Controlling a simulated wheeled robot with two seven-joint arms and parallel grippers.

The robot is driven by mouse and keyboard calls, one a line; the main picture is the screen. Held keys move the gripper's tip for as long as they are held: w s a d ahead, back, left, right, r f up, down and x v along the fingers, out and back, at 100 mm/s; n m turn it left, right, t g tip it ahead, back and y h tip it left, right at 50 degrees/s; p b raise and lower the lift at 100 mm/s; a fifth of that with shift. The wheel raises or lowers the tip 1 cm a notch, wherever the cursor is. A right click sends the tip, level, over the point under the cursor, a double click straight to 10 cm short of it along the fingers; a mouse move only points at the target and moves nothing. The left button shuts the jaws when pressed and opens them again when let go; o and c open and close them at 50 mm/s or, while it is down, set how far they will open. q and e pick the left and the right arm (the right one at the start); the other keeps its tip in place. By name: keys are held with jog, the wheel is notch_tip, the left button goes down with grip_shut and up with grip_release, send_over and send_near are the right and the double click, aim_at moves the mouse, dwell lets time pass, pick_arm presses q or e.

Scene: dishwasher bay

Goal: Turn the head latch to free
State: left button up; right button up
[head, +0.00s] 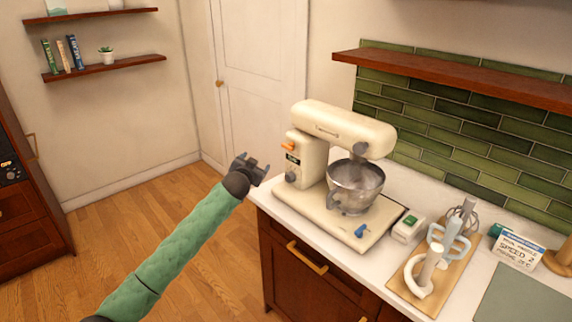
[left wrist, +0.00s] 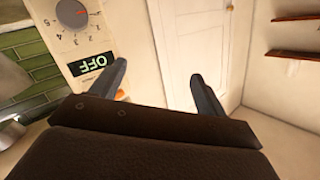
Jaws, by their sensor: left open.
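A cream stand mixer (head: 345,125) stands on the white counter with its head level over a steel bowl (head: 355,185). An orange lever (head: 288,146), which looks like the head latch, sits on the column's side above a small display and a dial (head: 291,178). In the left wrist view the display (left wrist: 91,64) reads OFF, upside down, and a bit of orange (left wrist: 120,94) shows beside one finger. My left gripper (head: 252,166) is open and empty, left of the mixer and apart from it; its fingers (left wrist: 158,76) also show in the wrist view. My right gripper is out of view.
A blue knob (head: 361,231) is on the mixer base. Right of it are a small box with a green top (head: 409,228), a board with mixing tools (head: 440,260) and a card reading SPEED 2 (head: 518,252). The floor left of the counter is clear.

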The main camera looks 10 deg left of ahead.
pick_arm(q)
notch_tip(320, 180, down, 3)
jog(key=w+t+h, duration=0.1)
jog(key=w+h, duration=0.1)
jog(key=m+h, duration=0.2)
jog(key=h, duration=0.9)
send_near(286, 148)
jog(key=w+d, duration=0.2)
jog(key=shift+t, duration=0.4)
jog(key=p+x, duration=0.1)
jog(key=x, duration=0.2)
jog(key=p+x, duration=0.2)
jog(key=x, duration=0.1)
jog(key=shift+a+r, duration=0.3)
jog(key=shift+w+d+p, duration=0.25)
jog(key=shift+w+p, duration=0.05)
jog(key=shift+p, duration=0.05)
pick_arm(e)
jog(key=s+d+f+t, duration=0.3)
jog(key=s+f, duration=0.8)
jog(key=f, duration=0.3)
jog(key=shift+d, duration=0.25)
